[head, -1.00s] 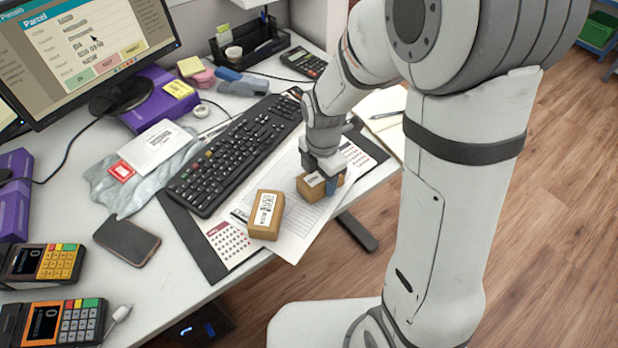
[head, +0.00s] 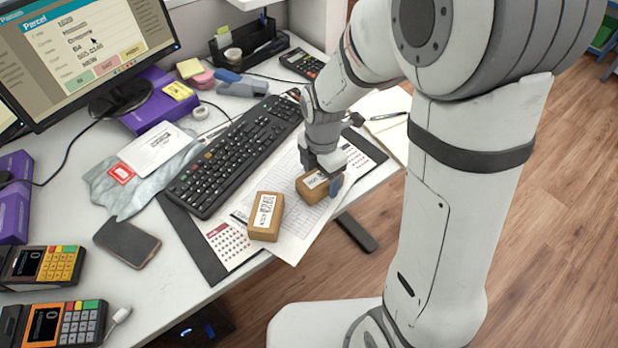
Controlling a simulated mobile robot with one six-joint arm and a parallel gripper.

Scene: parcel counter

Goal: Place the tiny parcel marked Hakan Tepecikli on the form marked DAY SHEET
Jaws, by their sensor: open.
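Two tiny brown parcels with white labels rest on the white printed form (head: 292,247) on the desk. The left parcel (head: 266,217) stands clear of my gripper. The right parcel (head: 311,200) lies on the form's upper right part, right under my gripper (head: 323,180). The gripper is open, its fingers close around or just above this parcel; I cannot tell whether they touch it. The names on the labels and the form's title are too small to read.
A black keyboard (head: 234,156) lies left of the form. A dark desk mat (head: 194,243) with calendar sheets lies beneath. A phone (head: 126,243), card terminals (head: 79,323) and an open notebook (head: 388,124) surround it. The desk's front edge is close to the parcels.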

